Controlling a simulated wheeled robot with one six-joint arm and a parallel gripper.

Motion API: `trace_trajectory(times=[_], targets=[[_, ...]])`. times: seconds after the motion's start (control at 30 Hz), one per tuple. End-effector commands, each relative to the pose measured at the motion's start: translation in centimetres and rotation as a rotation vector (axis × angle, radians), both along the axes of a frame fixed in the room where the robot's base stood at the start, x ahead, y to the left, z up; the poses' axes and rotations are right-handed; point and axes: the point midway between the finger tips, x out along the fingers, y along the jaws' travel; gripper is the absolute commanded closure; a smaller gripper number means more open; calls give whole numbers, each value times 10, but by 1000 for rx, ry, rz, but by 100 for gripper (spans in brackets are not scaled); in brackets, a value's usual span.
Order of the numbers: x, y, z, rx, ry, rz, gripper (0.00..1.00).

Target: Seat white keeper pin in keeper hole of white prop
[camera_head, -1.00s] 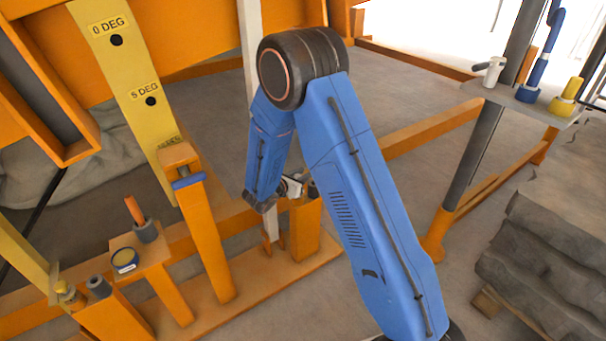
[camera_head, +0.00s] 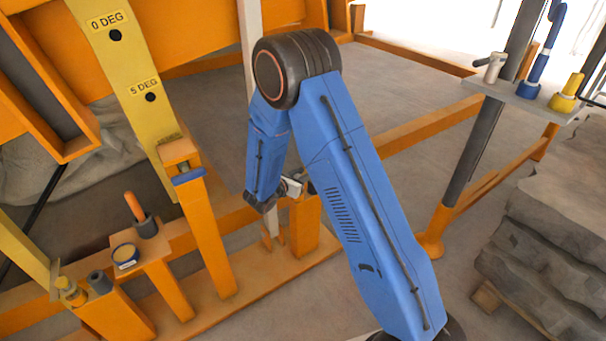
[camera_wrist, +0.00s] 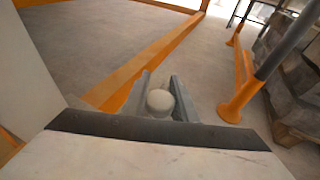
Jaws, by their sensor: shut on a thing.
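The white prop (camera_head: 250,48) is a pale upright post behind my arm in the head view; a pale upright face, likely the same post, fills the left of the wrist view (camera_wrist: 38,55). My gripper (camera_wrist: 160,100) is shut on the white keeper pin (camera_wrist: 159,101). Only the pin's rounded pale end shows between the two grey fingers. In the head view my gripper (camera_head: 291,187) is small, beside the lower part of the post and partly behind my arm. I cannot make out the keeper hole or whether the pin touches the prop.
A shelf (camera_head: 527,98) at right bears white (camera_head: 494,66), blue and yellow items. An orange rail (camera_head: 425,130) runs behind my arm. Orange posts (camera_head: 205,235) and a yellow plate marked 0 DEG and 5 DEG (camera_head: 120,60) stand at left. Grey stacked blocks (camera_head: 555,245) lie at lower right.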

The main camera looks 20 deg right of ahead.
Motion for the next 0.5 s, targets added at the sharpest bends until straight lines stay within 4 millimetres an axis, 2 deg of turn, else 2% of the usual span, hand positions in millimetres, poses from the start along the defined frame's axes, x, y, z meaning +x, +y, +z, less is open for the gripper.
trace_trajectory(times=[0.3,0.33,0.4,0.5], targets=[[0,0,-6,0,0,0,98],[0,0,-6,0,0,0,70],[0,0,-6,0,0,0,53],[0,0,-6,0,0,0,53]])
